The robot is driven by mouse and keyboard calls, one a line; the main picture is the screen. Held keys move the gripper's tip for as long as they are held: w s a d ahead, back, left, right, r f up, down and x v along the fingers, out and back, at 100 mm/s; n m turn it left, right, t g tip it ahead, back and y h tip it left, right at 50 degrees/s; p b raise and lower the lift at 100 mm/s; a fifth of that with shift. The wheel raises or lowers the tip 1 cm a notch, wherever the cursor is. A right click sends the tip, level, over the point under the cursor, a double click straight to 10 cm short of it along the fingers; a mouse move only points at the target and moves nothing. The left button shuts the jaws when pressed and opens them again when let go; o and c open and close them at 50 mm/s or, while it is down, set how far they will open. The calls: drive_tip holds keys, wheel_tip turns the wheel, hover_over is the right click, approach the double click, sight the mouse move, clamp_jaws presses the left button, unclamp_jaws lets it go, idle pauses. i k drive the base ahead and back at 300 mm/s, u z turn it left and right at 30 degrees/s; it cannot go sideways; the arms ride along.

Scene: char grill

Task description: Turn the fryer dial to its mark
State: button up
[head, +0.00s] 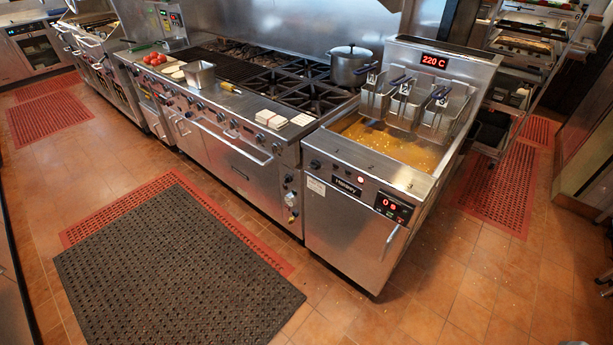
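The steel fryer (350,222) stands right of centre at the end of the cooking line. A small dark round knob, which looks like the fryer dial (315,164), sits at the left end of its front panel. Its pointer and any mark are too small to read. A red display (434,61) at the fryer's back reads 220 C. A lower display panel (394,207) on the front right reads 0 s. Several wire baskets (407,103) hang over the yellow oil (385,143). My gripper is not in view.
A range (225,140) with burners, a pot (351,66) and several knobs adjoins the fryer on the left. A dark mat (175,270) on a red mat lies before the range. The tiled floor before the fryer is clear. A tray rack (520,60) stands behind right.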

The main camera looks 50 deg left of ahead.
sight(315, 163)
drive_tip(key=u, duration=1.75)
